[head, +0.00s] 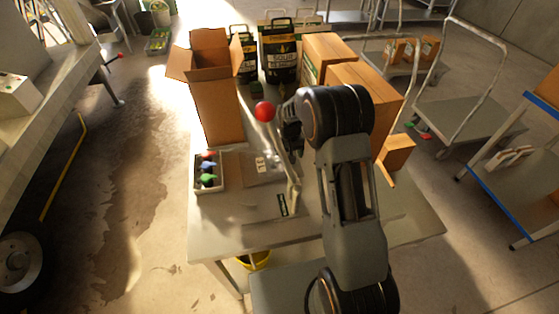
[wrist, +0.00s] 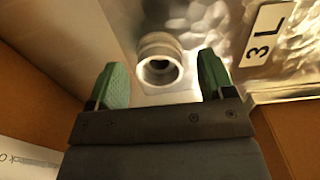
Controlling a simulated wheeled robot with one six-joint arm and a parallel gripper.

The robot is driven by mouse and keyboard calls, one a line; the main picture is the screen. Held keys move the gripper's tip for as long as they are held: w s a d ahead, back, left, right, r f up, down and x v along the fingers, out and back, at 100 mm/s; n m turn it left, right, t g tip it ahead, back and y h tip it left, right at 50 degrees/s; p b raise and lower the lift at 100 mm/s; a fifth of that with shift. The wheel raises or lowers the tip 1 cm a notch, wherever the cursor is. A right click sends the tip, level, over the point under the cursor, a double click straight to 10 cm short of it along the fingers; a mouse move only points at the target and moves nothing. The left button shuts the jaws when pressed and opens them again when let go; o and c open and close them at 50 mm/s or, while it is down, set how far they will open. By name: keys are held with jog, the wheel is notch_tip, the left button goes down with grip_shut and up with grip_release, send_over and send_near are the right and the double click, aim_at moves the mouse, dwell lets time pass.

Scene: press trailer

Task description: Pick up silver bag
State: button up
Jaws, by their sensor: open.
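In the wrist view the silver bag (wrist: 212,22) has a crinkled, shiny surface, a "3 L" label (wrist: 268,35) and a round pale spout (wrist: 158,62). My gripper (wrist: 163,82) is open, with its green fingertips on either side of the spout and gaps showing between. I cannot tell how deep the fingers reach around it. In the head view my gripper (head: 290,118) is over the back part of the table, partly hidden by my arm.
On the table (head: 235,235) stand a tall open carton (head: 215,108), a tray (head: 197,185) of coloured items, black bags (head: 280,62) and closed cartons (head: 365,82). A red ball (head: 264,111) shows beside my gripper. Brown cardboard (wrist: 40,95) flanks the bag. The table's front is mostly clear.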

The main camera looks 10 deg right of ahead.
jog(key=shift+f, duration=0.65)
jog(key=c, duration=1)
jog(key=shift+r, duration=0.1)
